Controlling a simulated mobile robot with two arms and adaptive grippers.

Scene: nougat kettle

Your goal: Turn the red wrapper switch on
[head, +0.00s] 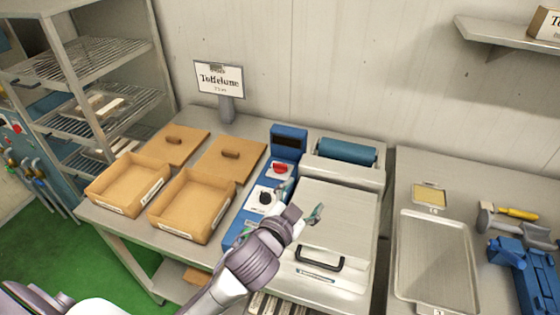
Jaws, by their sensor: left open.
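The red switch (280,168) sits on a light plate on the blue control column of the wrapper machine (287,140), below a dark display. A black knob (265,198) is on a similar plate nearer to me. My left gripper (304,200) is open and empty, its two fingertips apart. In the picture it lies below and right of the red switch, by the black knob and the machine's pale lid. Its height above the panel is hard to tell. The gripper hides part of the lower column. Which way the switch is set is too small to tell. My right gripper is not in view.
Two cardboard-brown trays (190,232) and their lids stand left of the machine. A black handle (319,262) is on the pale lid. A blue roll (346,151) lies behind it. The right table holds a metal tray (403,280) and a blue device (522,265). A sign (219,78) stands behind.

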